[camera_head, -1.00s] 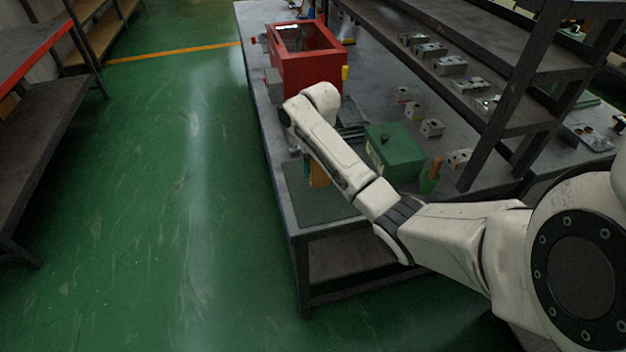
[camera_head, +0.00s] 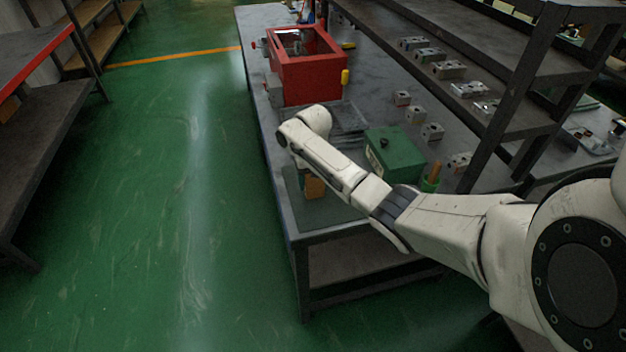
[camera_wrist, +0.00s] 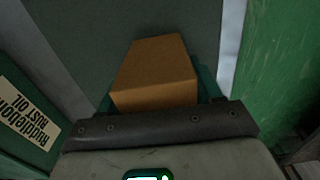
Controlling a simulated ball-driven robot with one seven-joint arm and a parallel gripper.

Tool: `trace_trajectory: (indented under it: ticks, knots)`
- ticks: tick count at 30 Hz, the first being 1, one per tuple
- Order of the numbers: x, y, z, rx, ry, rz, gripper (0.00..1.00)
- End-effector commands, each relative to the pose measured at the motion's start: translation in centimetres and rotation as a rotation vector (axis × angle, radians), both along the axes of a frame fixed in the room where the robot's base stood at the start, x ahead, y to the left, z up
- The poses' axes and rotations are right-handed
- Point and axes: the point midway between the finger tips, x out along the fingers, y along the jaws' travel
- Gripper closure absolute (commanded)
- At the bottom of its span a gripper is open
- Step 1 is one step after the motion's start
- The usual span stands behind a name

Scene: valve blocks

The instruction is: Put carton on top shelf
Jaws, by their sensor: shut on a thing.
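The carton (camera_head: 314,188) is a small plain orange-brown box under the end of my arm, over the near left end of the workbench. In the wrist view the carton (camera_wrist: 155,75) sits between the teal fingers of my gripper (camera_wrist: 158,88), which is shut on it. In the head view my arm hides most of my gripper and part of the carton. I cannot tell whether the carton touches the mat below. The top shelf (camera_head: 500,42) is the upper dark board of the rack on the right, well apart from the carton.
A green box (camera_head: 394,155) with a black knob stands right of the carton. A red open-topped box (camera_head: 312,80) stands behind. Several metal blocks (camera_head: 450,69) sit on the lower shelf, and others on the bench. A dark post (camera_head: 505,110) supports the rack. Green floor lies left.

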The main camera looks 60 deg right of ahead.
Motion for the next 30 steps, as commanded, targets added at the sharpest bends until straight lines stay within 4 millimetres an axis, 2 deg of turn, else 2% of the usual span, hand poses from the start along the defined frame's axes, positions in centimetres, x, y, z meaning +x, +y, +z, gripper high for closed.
trace_trajectory:
  ticks: [2,3,10,17,21,26,30]
  knots:
    - [0.0,0.0,-0.3,-0.001,-0.001,0.0,0.77]
    - [0.0,0.0,-0.3,0.0,0.0,0.0,0.34]
    - [0.0,0.0,-0.2,0.0,0.0,0.0,0.12]
    - [0.0,0.0,-0.2,0.0,0.0,0.0,0.1]
    - [0.0,0.0,0.4,0.001,-0.001,0.001,0.1]
    - [0.1,0.0,2.9,0.0,-0.004,0.001,0.1]
    - [0.2,0.0,5.9,-0.001,-0.003,0.002,0.1]
